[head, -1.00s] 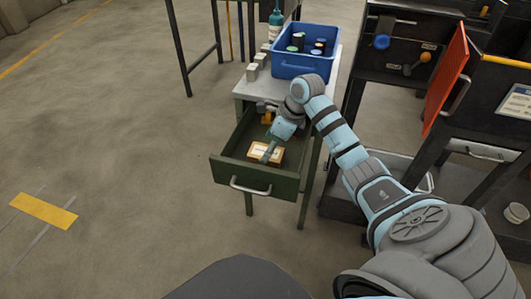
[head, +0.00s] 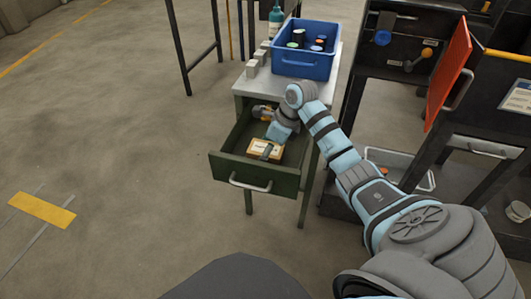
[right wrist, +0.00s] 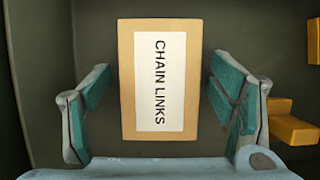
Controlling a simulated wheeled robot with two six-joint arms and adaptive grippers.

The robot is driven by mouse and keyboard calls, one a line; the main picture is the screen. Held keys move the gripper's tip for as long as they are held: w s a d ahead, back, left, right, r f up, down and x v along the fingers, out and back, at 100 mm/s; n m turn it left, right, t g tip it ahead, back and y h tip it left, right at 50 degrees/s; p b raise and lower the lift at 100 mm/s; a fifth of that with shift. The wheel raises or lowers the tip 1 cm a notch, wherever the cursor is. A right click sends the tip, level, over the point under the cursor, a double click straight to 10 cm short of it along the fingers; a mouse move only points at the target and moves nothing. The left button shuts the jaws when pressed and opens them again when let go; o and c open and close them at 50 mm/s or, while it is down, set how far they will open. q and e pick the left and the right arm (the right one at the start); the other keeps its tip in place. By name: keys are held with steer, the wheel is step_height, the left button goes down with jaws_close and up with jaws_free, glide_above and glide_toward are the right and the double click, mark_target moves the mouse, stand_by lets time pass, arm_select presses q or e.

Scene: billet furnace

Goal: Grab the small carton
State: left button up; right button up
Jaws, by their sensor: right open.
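The small carton (head: 266,149) is a tan box with a white label and lies in the open green drawer (head: 233,170). In the right wrist view the carton (right wrist: 130,80) reads "CHAIN LINKS" and lies between the two teal finger pads, with a gap on each side. My right gripper (right wrist: 160,95) is open around the carton, not visibly touching it. In the head view my right gripper (head: 268,150) reaches down into the drawer over the carton and hides part of it. My left gripper is not in view.
A yellow-orange object (right wrist: 295,122) lies in the drawer beside the carton. The drawer walls stand close around the gripper. A blue bin (head: 305,65) with several bottles and small grey boxes (head: 252,68) stand on the cabinet top. A black rack is at the right.

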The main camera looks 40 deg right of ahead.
steer(key=c, duration=1.6)
steer(key=shift+o, duration=0.2)
steer(key=shift+r, duration=0.1)
